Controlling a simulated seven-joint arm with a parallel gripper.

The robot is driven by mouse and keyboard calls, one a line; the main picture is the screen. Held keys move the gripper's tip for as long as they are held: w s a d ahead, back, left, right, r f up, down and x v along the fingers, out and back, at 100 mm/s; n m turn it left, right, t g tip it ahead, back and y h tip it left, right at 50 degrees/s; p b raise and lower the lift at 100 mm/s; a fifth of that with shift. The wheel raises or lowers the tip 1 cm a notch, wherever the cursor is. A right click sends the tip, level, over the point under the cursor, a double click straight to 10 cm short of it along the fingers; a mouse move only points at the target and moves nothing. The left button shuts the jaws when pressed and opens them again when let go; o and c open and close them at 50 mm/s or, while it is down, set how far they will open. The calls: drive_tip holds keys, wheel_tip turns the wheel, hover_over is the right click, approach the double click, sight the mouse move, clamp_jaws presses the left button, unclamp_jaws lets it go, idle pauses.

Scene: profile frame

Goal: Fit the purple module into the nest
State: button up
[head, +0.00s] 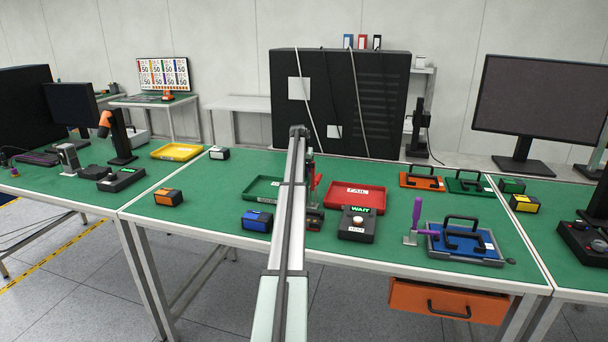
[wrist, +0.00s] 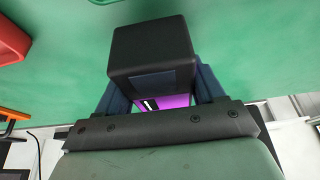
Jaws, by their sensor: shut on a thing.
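The purple module (wrist: 152,45) fills the middle of the wrist view. It is a dark block with a purple face partly showing low between the fingers. My gripper (wrist: 158,88) is shut on it, with one blue-grey finger on each side. In the wrist view, green table surface shows beyond the module, with no fixture around it. In the head view my arm hides most of the gripper and the module. I cannot make out the nest for certain in either view.
A red tray (head: 355,197) and a black WAIT box (head: 357,224) lie right of my arm. A blue module (head: 257,221) sits left. A purple-handled clamp (head: 416,218) stands beside a blue handled plate (head: 462,257). An orange module (head: 168,197) stands farther left, with bare table around it.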

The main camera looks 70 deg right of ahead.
drive_tip(key=shift+f, duration=1.45)
drive_tip(key=shift+f, duration=0.1)
drive_tip(key=o, duration=1.2)
drive_tip(key=shift+f, duration=0.1)
drive_tip(key=v, duration=1.2)
